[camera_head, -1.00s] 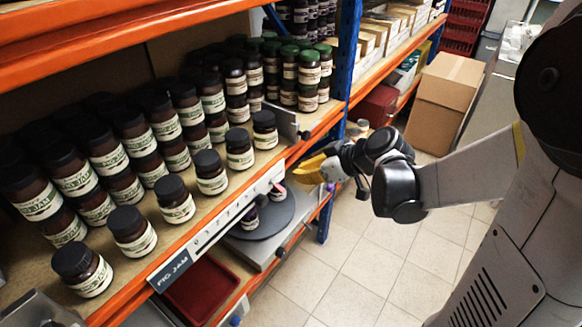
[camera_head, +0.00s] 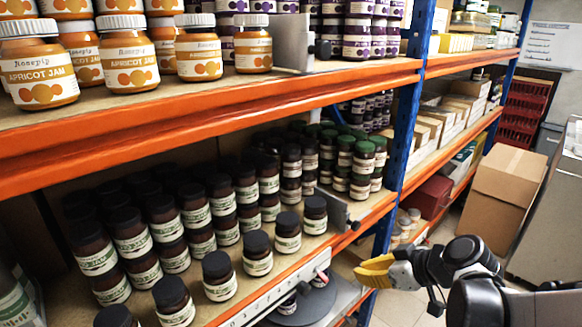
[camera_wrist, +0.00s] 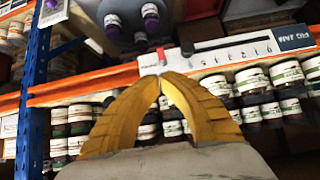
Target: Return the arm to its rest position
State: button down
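My gripper (camera_head: 375,271) has yellow fingers and sits at the lower right of the head view, in front of the lower shelf's right end. In the wrist view my gripper (camera_wrist: 160,78) shows its two fingers arching together until the tips meet or nearly meet. Nothing is held between them. Dark arm links of mine run from it to the lower right corner. The fingers appear apart from the shelf's orange edge (camera_wrist: 85,84) and the jars beyond it.
Dark-lidded fig jam jars (camera_head: 217,275) fill the lower shelf; apricot jam jars (camera_head: 128,52) stand above. A blue post (camera_head: 407,125) rises beside my gripper. A grey turntable (camera_head: 305,306) lies below. A cardboard box (camera_head: 508,190) stands at right, with some open floor.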

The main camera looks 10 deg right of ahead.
jog(key=s+a+r+m+g+h+b, duration=0.1)
jog(key=s+a+m+h, duration=0.3)
jog(key=s, duration=0.8)
jog(key=shift+s+r+m+h+b, duration=0.35)
jog(key=shift+r+m+h+b, duration=0.2)
jog(key=shift+r+m+h, duration=0.6)
jog(key=shift+f+m+y, duration=0.25)
